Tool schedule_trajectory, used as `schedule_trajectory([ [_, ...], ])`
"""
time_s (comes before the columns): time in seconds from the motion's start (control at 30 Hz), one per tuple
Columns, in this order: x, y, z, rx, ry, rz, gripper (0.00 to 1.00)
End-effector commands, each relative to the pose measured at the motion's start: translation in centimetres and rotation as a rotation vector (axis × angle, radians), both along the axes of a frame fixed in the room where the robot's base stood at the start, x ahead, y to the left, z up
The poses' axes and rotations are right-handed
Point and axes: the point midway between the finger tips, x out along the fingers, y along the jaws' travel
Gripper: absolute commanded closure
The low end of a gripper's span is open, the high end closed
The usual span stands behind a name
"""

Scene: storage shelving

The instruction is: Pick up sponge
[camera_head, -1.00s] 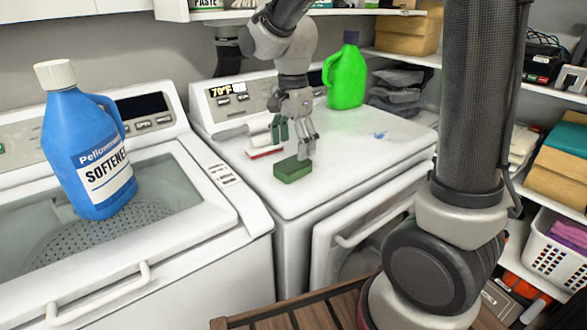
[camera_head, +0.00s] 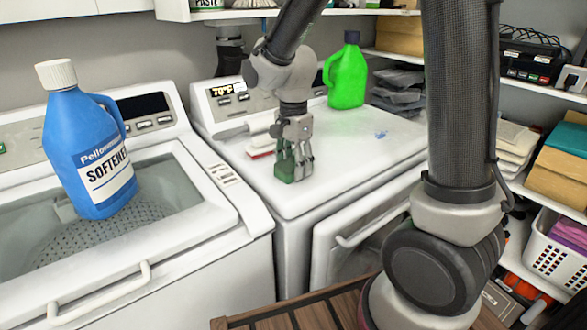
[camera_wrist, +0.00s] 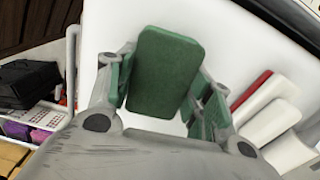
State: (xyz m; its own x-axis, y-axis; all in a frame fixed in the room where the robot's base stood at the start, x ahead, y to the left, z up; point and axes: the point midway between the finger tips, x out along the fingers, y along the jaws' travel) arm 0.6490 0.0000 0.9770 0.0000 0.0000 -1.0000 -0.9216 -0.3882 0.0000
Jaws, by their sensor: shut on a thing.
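The green sponge (camera_wrist: 165,72) sits between the two fingers of my gripper (camera_wrist: 160,95) in the wrist view. My gripper is shut on it. In the head view my gripper (camera_head: 294,165) points down at the top of the right-hand white machine, and the sponge (camera_head: 285,168) shows partly behind the fingers. I cannot tell whether the sponge touches the machine top.
A white and red brush-like item (camera_head: 260,150) lies just behind my gripper. A green jug (camera_head: 346,78) stands at the back of the machine top (camera_head: 370,155). A blue softener bottle (camera_head: 88,150) stands on the left washer. Shelves are at the right.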

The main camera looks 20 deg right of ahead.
Motion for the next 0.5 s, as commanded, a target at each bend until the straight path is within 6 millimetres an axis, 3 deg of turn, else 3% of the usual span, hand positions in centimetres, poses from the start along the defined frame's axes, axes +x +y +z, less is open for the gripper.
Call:
schedule_trajectory([
  [0.27,0.0,0.0,0.3,0.000,-0.001,0.000,0.57],
  [0.5,0.1,0.0,4.3,0.002,-0.005,0.000,0.57],
])
